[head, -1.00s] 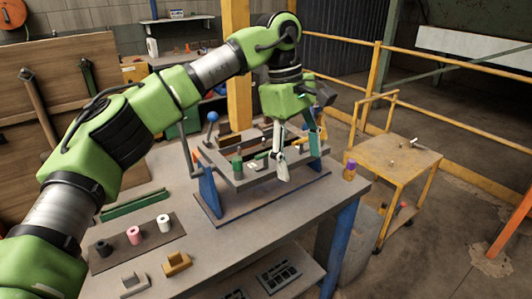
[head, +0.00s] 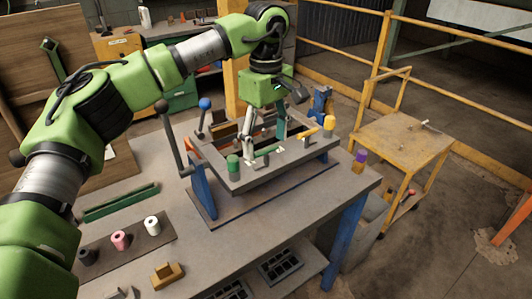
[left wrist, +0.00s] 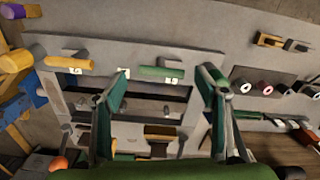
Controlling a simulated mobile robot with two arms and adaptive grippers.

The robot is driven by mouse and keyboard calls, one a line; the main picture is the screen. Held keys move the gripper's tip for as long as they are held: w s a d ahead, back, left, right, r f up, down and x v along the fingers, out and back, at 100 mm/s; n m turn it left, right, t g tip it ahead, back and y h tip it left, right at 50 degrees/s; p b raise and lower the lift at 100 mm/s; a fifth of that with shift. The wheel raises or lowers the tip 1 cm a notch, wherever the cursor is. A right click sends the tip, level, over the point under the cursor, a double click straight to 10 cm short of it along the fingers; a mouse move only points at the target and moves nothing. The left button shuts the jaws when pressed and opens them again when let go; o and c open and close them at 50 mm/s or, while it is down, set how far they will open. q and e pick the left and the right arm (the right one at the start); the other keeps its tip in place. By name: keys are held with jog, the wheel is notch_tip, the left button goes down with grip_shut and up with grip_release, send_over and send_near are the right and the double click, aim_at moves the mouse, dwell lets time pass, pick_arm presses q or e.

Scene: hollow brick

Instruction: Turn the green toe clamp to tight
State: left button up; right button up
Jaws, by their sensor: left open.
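The grey clamping frame (head: 237,186) stands raised on the workbench. On its front rail are a green upright cylinder (head: 233,163) and a low green bar (head: 268,151) beside it, with small white labels nearby. My left gripper (head: 264,138) is open and points down over the frame, just behind the green bar. In the left wrist view the green bar (left wrist: 158,74) lies across the gap between the open fingers (left wrist: 163,80), apart from both. I cannot tell the fingertip height. My right gripper is out of view.
A yellow-orange clamp (head: 328,123) sits at the frame's right end. A purple-and-orange post (head: 359,160) stands near the bench's right edge.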

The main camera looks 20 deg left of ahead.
aim_at(266, 153)
pick_arm(q)
notch_tip(266, 153, down, 4)
jog(key=shift+s+r, duration=0.15)
jog(key=shift+r, duration=0.1)
jog(key=shift+f, duration=0.5)
jog(key=c, duration=1)
jog(key=shift+c, duration=0.2)
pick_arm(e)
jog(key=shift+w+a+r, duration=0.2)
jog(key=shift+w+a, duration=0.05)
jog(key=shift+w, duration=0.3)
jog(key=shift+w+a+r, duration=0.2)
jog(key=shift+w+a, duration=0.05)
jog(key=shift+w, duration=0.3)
